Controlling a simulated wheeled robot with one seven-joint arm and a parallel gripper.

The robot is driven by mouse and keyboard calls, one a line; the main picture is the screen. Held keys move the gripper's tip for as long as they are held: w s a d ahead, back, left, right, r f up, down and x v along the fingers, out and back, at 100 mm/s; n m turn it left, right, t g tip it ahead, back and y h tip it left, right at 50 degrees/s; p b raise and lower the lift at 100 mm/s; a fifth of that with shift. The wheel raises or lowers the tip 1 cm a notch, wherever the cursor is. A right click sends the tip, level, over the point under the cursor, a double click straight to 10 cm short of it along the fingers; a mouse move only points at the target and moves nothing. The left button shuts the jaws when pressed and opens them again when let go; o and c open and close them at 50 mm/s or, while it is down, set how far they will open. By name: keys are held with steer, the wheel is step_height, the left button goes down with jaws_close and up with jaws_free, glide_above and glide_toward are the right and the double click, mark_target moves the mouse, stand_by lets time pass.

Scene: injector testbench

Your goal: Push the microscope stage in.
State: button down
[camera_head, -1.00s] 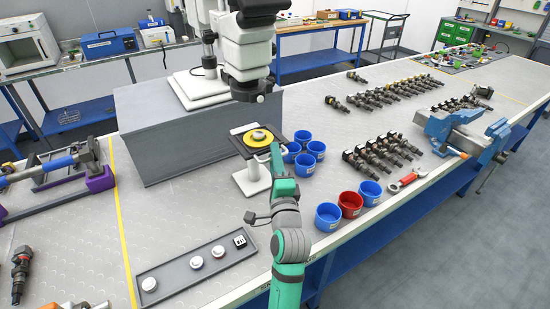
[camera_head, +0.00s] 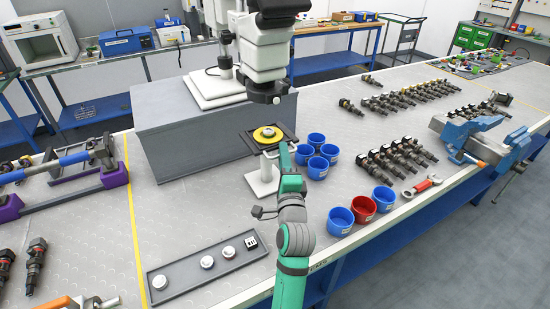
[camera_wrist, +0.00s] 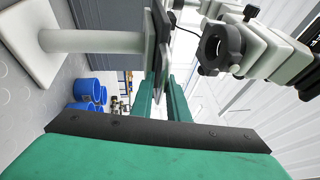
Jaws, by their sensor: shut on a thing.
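The microscope stage (camera_head: 245,139) is a dark plate carrying a round yellow piece (camera_head: 266,134), in front of the grey block below the microscope (camera_head: 265,55). A white post and base (camera_head: 262,182) stand beneath it. The stage is seen edge-on in the wrist view (camera_wrist: 157,60), with its white post to the left. My gripper (camera_head: 283,153) is at the stage's near right edge. In the wrist view its green fingers (camera_wrist: 170,92) are shut on the plate's edge. The exact contact is partly hidden. The microscope's dark ring (camera_wrist: 214,48) is to the right there.
Several blue cups (camera_head: 318,167) stand just right of the stage. A red cup (camera_head: 362,208) stands between blue ones nearer the front edge. A grey tray with round white pieces (camera_head: 180,281) lies front left. The grey block (camera_head: 175,150) rises behind the stage.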

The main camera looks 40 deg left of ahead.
steer(key=shift+r, duration=0.45)
steer(key=c, duration=1.8)
jaws_free()
steer(key=shift+c, duration=0.2)
steer(key=shift+f, duration=0.1)
steer(key=shift+f, duration=0.15)
steer(key=v, duration=1)
steer(key=shift+s+d, duration=0.15)
steer(key=shift+d, duration=0.2)
steer(key=shift+s, duration=0.1)
steer(key=shift+c, duration=0.3)
